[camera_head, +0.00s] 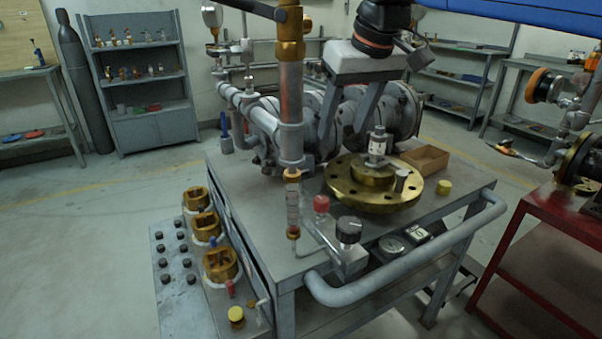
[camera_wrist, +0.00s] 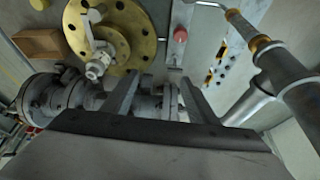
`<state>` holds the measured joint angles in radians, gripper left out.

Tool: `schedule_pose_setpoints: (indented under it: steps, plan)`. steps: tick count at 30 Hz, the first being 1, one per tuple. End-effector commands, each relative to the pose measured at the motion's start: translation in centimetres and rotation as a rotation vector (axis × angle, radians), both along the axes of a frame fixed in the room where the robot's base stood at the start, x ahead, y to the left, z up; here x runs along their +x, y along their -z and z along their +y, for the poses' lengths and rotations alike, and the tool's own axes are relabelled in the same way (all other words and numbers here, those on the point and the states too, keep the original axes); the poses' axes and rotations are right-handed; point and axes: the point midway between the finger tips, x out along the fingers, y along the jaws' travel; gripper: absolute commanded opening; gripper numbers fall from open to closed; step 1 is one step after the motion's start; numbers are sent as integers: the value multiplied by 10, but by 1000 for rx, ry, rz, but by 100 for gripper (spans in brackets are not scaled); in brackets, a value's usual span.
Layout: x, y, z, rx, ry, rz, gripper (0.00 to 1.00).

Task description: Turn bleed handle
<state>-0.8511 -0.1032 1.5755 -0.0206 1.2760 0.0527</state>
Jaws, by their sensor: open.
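No part is marked as the bleed handle, and I cannot tell for sure which one it is. A small pale metal fitting (camera_head: 377,146) stands upright on a round brass flange (camera_head: 350,199) on the cart. The fitting (camera_wrist: 97,62) and the flange (camera_wrist: 128,22) also show in the wrist view, at upper left. A dark lever (camera_head: 288,5) crosses the upright pipe at the top of the head view, partly cut off. My gripper (camera_head: 342,138) is open and empty above the flange's back left side, in front of the grey pipework. Its spread fingers (camera_wrist: 159,82) show in the wrist view.
The upright pipe (camera_head: 291,110) with brass collars stands left of my gripper. Grey flanged pipework (camera_head: 265,118) lies behind. A red-capped part (camera_head: 321,204), a black knob (camera_head: 349,229) and an open wooden box (camera_head: 425,158) are on the cart. A grey rail (camera_head: 400,262) runs along its front.

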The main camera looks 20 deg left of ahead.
Motion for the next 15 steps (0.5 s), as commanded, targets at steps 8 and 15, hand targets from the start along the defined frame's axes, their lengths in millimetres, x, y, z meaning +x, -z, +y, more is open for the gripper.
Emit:
schedule_pose_setpoints:
  steps: [8, 15]
  plan:
    - [-12, -10, 48, -1, -65, 1, 53]
    - [-6, 13, 55, -3, -65, 3, 53]
